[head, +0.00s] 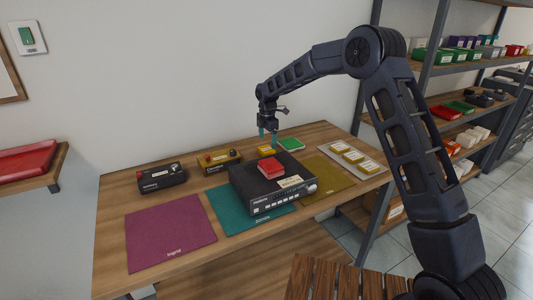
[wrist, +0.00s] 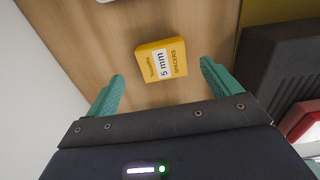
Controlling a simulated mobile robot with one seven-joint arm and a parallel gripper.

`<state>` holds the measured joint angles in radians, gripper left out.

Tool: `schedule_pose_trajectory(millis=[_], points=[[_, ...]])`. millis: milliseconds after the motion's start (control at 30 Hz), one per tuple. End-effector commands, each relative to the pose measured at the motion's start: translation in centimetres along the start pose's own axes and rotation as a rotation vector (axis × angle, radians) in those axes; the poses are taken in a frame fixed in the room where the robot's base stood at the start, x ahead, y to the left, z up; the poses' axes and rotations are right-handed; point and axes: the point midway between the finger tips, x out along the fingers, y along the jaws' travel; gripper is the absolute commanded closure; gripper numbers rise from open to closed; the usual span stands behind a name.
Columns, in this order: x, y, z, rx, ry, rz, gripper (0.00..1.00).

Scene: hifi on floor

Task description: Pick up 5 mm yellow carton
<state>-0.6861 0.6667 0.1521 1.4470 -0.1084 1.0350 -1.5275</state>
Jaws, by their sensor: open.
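The yellow carton (wrist: 161,61) lies flat on the wooden table in the wrist view, its white label reading "5 mm" and "spacers". In the head view a small yellow carton (head: 266,150) lies behind the black hi-fi unit, below my gripper. My gripper (wrist: 161,82) is open and empty, with one teal finger to each side of the carton's near end in the picture. The fingers do not touch it. In the head view my gripper (head: 268,134) hangs pointing down above the back of the table.
The black hi-fi unit (head: 253,184) carries a red carton (head: 271,168). A green carton (head: 291,144) lies to the right of my gripper. A yellow-topped box (head: 219,161) stands left. The purple mat (head: 169,230) is bare.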

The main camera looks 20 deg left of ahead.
Motion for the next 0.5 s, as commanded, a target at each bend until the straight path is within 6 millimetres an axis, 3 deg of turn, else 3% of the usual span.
schedule_pose_trajectory(millis=[300,500], points=[[4.1,-0.3,0.0,0.000,-0.001,-0.002,0.11],[4.4,-0.2,0.0,0.000,-0.001,0.000,0.11]])
